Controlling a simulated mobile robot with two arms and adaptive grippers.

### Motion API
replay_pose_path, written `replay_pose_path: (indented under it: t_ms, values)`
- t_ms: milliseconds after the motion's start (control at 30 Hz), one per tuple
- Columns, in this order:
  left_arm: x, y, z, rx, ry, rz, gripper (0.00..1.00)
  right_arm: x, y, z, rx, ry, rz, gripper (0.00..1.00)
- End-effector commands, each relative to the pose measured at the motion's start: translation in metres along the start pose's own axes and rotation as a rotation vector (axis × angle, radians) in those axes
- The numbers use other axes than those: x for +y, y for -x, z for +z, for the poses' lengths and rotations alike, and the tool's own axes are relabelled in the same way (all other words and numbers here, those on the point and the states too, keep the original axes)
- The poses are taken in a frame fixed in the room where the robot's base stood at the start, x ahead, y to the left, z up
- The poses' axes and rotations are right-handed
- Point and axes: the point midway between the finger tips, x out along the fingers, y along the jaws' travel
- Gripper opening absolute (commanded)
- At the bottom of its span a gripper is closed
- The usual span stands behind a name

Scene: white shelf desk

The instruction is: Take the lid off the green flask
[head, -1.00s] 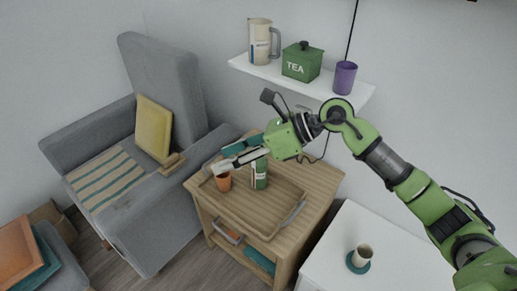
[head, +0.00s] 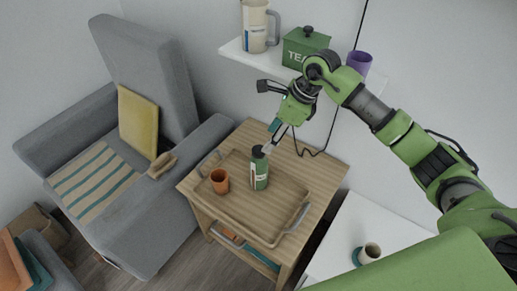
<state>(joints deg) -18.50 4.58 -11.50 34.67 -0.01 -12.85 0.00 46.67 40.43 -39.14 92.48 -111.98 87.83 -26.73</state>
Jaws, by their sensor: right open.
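The green flask (head: 260,174) stands upright on the wooden tray (head: 232,210), with a white label on its side. Its dark lid (head: 258,152) is on top. My right gripper (head: 269,148) is open and points down and left, with its fingertips right at the upper right side of the lid. I cannot tell if a finger touches it. My left gripper does not show.
A terracotta cup (head: 219,181) stands on the tray, left of the flask. The tray lies on a wooden cabinet (head: 326,172). A wall shelf (head: 262,61) holds a jug (head: 255,27), a green tea box (head: 303,46) and a purple cup (head: 358,62). A grey armchair (head: 150,75) stands left.

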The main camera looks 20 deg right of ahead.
Motion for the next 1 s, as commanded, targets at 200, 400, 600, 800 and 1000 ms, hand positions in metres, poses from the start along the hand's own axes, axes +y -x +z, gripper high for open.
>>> replay_pose_path:
  t_ms: [200, 400, 600, 800, 1000]
  values:
    - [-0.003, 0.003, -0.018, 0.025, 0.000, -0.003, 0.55, 0.000, -0.017, 0.001, -0.001, 0.001, 0.001, 0.49]
    - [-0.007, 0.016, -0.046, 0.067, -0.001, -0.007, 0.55, 0.000, -0.043, 0.008, -0.002, 0.000, 0.005, 0.49]
    - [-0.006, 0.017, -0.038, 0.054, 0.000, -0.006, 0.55, -0.001, -0.065, 0.007, -0.001, 0.001, 0.002, 0.49]
    - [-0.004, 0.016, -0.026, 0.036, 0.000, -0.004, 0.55, -0.001, -0.068, 0.007, -0.001, 0.001, 0.000, 0.49]
    - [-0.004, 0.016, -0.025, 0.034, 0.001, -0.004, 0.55, -0.001, -0.067, 0.007, -0.001, 0.001, 0.000, 0.18]
